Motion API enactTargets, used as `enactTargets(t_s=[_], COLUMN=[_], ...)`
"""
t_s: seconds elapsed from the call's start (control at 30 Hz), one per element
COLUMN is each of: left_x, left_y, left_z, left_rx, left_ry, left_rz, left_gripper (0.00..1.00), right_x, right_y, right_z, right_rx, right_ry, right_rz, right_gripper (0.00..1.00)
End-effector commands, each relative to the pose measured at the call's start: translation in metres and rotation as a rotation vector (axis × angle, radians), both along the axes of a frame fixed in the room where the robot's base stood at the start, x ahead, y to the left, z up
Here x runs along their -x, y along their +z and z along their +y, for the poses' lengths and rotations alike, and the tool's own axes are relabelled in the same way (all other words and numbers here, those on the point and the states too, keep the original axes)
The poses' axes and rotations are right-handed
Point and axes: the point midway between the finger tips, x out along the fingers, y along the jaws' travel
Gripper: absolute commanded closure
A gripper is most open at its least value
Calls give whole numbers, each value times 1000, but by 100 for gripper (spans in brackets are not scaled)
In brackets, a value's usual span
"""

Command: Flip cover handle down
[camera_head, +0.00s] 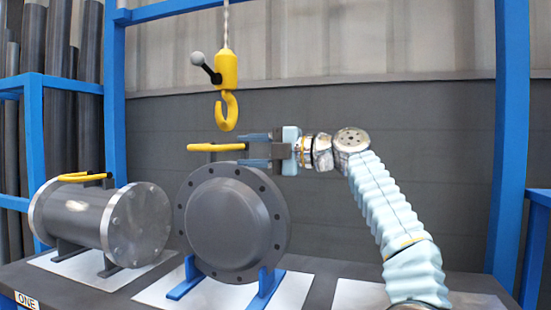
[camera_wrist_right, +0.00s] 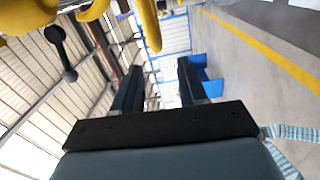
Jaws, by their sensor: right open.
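The round grey flanged cover (camera_head: 228,222) stands upright on blue feet in the middle of the table. Its yellow handle (camera_head: 217,147) sticks up at the top and lies level above the rim. My right gripper (camera_head: 243,150) comes in from the right, just above the cover, with its fingers pointing left toward the handle. It is open, and its two dark fingers (camera_wrist_right: 160,88) show apart in the right wrist view with nothing clearly held between them. A yellow bar (camera_wrist_right: 149,25) shows beyond the fingertips there. My left gripper is not in view.
A yellow crane hook (camera_head: 229,95) with a grey lever hangs just above the handle. A grey flanged cylinder (camera_head: 95,218) with a yellow handle lies on the left. Blue posts (camera_head: 508,140) frame the table. A white plate (camera_head: 360,295) at the right front is mostly bare.

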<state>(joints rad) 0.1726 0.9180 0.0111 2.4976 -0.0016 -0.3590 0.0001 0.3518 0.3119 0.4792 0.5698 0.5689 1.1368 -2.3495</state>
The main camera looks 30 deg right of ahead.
Motion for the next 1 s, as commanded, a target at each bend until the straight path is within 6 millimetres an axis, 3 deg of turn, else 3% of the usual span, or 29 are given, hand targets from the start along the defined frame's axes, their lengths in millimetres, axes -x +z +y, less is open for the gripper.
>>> enactTargets(t_s=[0.2, 0.4, 1.0], left_x=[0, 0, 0], left_y=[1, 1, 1], left_z=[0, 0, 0], left_rx=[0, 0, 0], left_ry=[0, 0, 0], left_rz=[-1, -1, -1], left_gripper=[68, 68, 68], right_x=[37, 53, 55], right_y=[0, 0, 0], right_z=[-32, -45, -47], right_rx=[1, 2, 1], right_ry=[-7, -2, 0], right_rz=[3, 4, 2], right_gripper=[58, 58, 58])
